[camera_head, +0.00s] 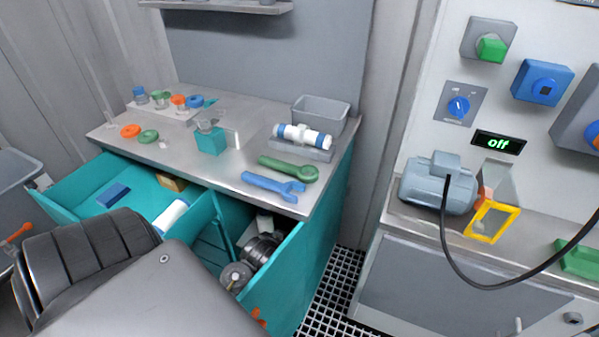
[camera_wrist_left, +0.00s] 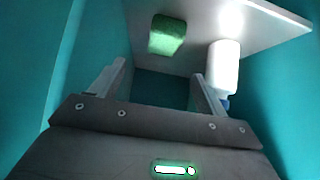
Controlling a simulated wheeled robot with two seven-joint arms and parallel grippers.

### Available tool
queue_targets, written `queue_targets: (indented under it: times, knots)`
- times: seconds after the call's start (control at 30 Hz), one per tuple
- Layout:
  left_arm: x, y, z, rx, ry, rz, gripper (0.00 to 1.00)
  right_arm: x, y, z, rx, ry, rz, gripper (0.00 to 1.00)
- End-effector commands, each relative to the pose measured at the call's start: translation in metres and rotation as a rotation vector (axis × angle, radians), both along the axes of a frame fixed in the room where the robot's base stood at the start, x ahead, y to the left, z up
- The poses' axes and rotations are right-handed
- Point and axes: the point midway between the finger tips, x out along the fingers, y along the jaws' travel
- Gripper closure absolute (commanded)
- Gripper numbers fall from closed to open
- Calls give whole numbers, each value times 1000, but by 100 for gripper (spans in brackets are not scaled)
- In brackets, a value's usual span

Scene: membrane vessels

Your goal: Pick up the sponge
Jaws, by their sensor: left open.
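A green block (camera_wrist_left: 167,35) that looks like the sponge lies on a white shelf (camera_wrist_left: 262,30) inside a teal compartment in the left wrist view. My left gripper (camera_wrist_left: 157,72) is open, with nothing between its fingers. Its fingers point toward the shelf, and the green block is beyond the fingertips, apart from them. In the head view the green block does not show, and my left arm at the lower left hides the gripper. My right gripper is not in view.
Teal walls close in on both sides. In the head view, an open teal drawer (camera_head: 75,186) holds a blue block (camera_head: 113,195) below the cluttered grey worktop (camera_head: 235,174).

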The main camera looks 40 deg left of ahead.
Motion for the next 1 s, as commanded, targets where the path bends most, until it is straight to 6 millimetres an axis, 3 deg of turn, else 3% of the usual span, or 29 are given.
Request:
queue_targets:
  times: [0.2,0.5,0.83,1.0]
  knots:
    - [2,1,-5,0,0,0,25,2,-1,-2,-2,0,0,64]
    - [32,11,-35,1,-1,1,25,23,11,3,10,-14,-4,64]
    - [42,15,-45,1,-1,1,25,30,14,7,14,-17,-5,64]
    - [56,23,-64,-1,2,0,25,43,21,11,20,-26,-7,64]
